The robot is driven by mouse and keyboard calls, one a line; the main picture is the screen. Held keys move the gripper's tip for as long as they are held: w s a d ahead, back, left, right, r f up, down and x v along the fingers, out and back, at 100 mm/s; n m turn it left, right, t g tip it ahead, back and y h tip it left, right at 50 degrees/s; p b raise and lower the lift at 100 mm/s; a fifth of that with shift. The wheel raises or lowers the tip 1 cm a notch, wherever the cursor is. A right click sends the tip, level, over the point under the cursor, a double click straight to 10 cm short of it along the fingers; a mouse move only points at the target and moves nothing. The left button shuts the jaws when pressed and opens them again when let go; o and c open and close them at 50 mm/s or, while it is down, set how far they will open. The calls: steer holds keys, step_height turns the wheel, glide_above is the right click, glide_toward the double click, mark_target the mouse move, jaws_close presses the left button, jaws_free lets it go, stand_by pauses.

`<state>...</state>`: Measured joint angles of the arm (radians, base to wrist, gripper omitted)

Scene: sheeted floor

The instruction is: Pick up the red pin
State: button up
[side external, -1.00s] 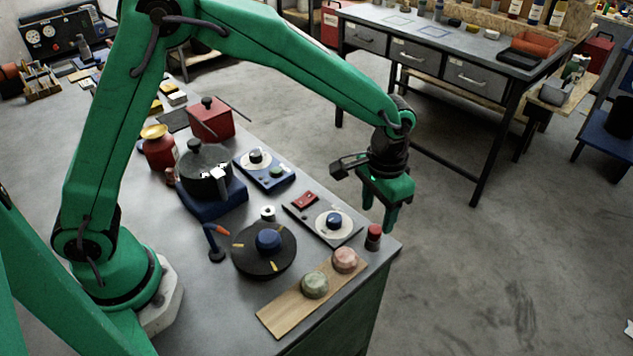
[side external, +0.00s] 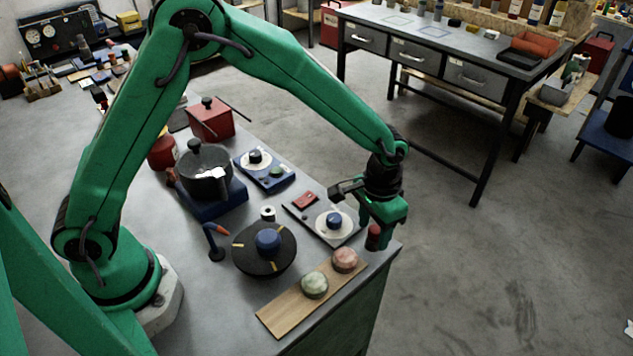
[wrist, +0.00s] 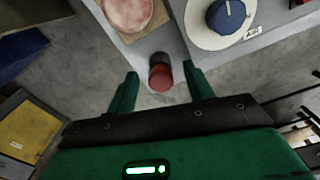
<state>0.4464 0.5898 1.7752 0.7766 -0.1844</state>
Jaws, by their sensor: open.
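The red pin (side external: 373,237) stands upright near the right corner of the grey bench top, with a red top and dark lower part. In the wrist view the red pin (wrist: 160,76) shows between the two green fingers, slightly beyond their tips. My gripper (side external: 376,230) is open at the pin, with its fingers pointing down and partly covering it in the side view. In the wrist view my gripper (wrist: 160,82) has a finger on each side of the pin, with gaps between.
A grey panel with a blue knob (side external: 334,220) lies close behind the pin. A wooden board (side external: 290,306) with a pink puck (side external: 345,260) and a green puck (side external: 314,285) lies in front to the left. The bench edge drops to open floor on the right.

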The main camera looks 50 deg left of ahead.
mark_target(374, 229)
steer(key=shift+c, duration=0.4)
steer(key=c, duration=1)
steer(key=shift+r, duration=0.15)
steer(key=shift+r, duration=0.45)
step_height(374, 229, up, 3)
steer(key=shift+r, duration=0.2)
steer(key=s+d+r, duration=0.6)
steer(key=s, duration=0.3)
steer(key=shift+s+d+r, duration=0.2)
steer(key=shift+s+r, duration=0.05)
steer(key=shift+s, duration=0.1)
